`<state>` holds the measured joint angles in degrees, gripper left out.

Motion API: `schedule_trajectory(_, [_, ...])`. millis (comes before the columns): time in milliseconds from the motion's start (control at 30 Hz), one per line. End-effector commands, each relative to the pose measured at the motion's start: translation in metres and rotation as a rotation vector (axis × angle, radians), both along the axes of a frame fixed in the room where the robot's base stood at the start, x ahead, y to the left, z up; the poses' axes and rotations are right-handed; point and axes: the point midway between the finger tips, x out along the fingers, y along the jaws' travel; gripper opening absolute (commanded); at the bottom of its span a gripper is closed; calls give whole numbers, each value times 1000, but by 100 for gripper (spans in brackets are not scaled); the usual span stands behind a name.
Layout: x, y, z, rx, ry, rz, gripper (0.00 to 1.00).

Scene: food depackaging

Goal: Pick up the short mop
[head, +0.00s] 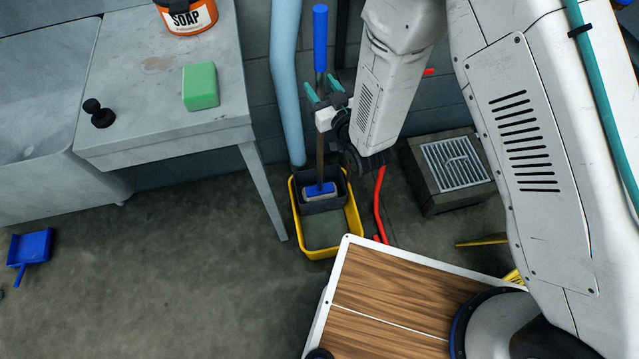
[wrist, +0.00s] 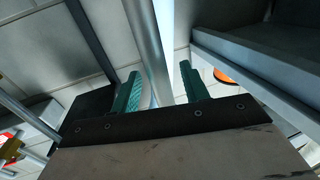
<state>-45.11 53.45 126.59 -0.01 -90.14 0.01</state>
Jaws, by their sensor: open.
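The short mop has a blue grip (head: 320,38), a thin dark shaft (head: 320,150) and a blue head (head: 320,189). It stands upright with its head in the grey upper part of a yellow bucket (head: 335,254). My gripper (head: 322,88) is open at the upper shaft, just below the blue grip, with a teal finger on each side of the shaft in the head view. The gripper body hides part of the shaft. In the wrist view, a pale pole (wrist: 147,40) shows between the open fingers (wrist: 160,82); I cannot tell whether it is the shaft or the wall pipe.
A light-blue pipe (head: 285,80) stands just left of the mop. A grey table (head: 165,140) with green soap (head: 200,86) and a soap tub (head: 187,18) is at left. A red bent bar (head: 379,205) and a grated box (head: 430,200) are right of the bucket.

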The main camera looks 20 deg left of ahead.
Motion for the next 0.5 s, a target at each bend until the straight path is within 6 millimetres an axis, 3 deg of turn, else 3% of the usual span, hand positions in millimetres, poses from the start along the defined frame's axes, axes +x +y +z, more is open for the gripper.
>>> schedule_trajectory(367, [9, 8, 0, -1, 1, -1, 42])
schedule_trajectory(500, [8, 8, 0, -1, 1, 0, 3])
